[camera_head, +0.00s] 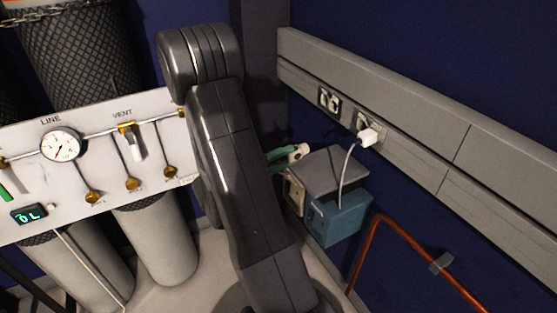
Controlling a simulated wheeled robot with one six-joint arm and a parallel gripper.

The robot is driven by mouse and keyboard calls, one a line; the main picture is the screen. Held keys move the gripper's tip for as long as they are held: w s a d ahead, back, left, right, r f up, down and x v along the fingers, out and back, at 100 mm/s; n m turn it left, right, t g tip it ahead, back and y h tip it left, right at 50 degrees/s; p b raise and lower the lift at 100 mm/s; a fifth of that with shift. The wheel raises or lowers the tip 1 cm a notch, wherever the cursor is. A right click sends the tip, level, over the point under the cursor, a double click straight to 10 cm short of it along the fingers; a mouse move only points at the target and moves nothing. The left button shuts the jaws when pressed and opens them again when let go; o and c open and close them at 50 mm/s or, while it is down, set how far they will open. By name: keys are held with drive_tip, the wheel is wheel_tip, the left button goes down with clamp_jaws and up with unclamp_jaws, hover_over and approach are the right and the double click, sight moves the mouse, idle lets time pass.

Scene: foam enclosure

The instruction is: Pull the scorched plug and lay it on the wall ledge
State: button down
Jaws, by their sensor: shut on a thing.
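My gripper (287,157) shows only in part, as green fingers coming out from behind my dark arm. It is shut on a small cream plug (300,150) with a dark mark on it. The plug is in the air by the far left corner of the blue box's grey top; I cannot tell the exact gap. A cream socket plate (294,195) with dark marks is below it, on the box's left side. A long grey ledge-like band (430,126) runs along the right wall. My arm hides the rest of the gripper.
A blue box (338,218) with a grey top (330,170) stands by the wall. Its cable runs to a white plug (368,137) in the band, beside another socket (329,99). A copper pipe (420,247) is at right. A gauge panel (75,165) and cylinders are at left.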

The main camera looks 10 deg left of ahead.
drive_tip(key=w+d+b, duration=0.1)
drive_tip(key=d, duration=0.1)
drive_tip(key=w+d+f+b, duration=0.1)
drive_tip(key=w+d, duration=0.1)
drive_tip(key=w+d+b, duration=0.1)
drive_tip(key=d+b, duration=0.1)
drive_tip(key=shift+w+d+f, duration=0.15)
drive_tip(key=shift+w+f, duration=0.1)
drive_tip(key=shift+f, duration=0.9)
drive_tip(key=c, duration=1)
unclamp_jaws()
drive_tip(key=p+v, duration=0.2)
drive_tip(key=v, duration=1.1)
drive_tip(key=shift+s+a+f, duration=0.1)
drive_tip(key=shift+s+a, duration=0.15)
drive_tip(key=shift+a, duration=0.05)
